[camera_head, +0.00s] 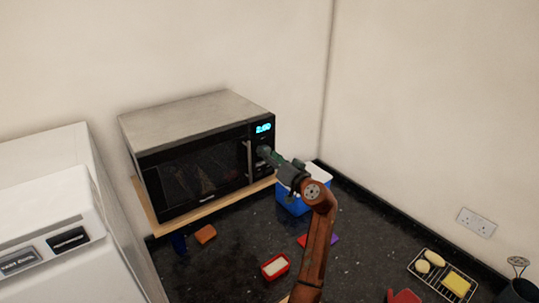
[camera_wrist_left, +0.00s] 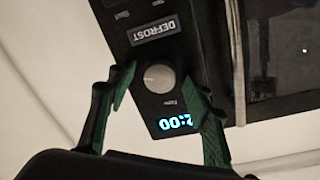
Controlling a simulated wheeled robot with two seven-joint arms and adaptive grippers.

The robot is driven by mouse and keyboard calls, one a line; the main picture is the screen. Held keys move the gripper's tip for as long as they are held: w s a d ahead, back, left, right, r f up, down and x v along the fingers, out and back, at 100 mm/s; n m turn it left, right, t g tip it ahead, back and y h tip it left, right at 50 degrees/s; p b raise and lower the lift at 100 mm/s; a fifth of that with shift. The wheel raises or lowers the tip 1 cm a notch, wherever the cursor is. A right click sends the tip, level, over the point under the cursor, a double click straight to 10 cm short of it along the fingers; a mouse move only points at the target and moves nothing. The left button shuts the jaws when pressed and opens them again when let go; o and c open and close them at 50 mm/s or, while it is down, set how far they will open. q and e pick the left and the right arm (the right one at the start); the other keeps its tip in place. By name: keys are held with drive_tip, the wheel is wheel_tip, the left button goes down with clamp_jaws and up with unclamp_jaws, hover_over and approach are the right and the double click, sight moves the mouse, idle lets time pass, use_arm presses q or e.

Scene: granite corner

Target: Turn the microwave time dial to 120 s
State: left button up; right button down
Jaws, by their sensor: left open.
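The microwave (camera_head: 195,165) stands against the back wall with its door shut. Its display (camera_head: 263,128) reads 2:00 and shows upside down in the left wrist view (camera_wrist_left: 175,123). The round grey time dial (camera_wrist_left: 159,78) sits beside the display on the control panel. My left gripper (camera_head: 268,154) is at the panel, right of the door handle. In the left wrist view its two green-padded fingers (camera_wrist_left: 158,84) are open, one on each side of the dial, with gaps showing. The gripper hides the dial in the head view. My right gripper is not in view.
A wooden board (camera_head: 160,226) lies under the microwave. A blue and white box (camera_head: 318,182) stands close under my left arm. A white appliance (camera_head: 50,185) stands at left.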

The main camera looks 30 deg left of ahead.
use_arm(q)
drive_tip(key=shift+c, duration=0.2)
drive_tip(key=c, duration=1.1)
drive_tip(key=shift+m, duration=0.8)
drive_tip(key=o, duration=1.1)
drive_tip(key=shift+o, duration=0.2)
drive_tip(key=v, duration=1.2)
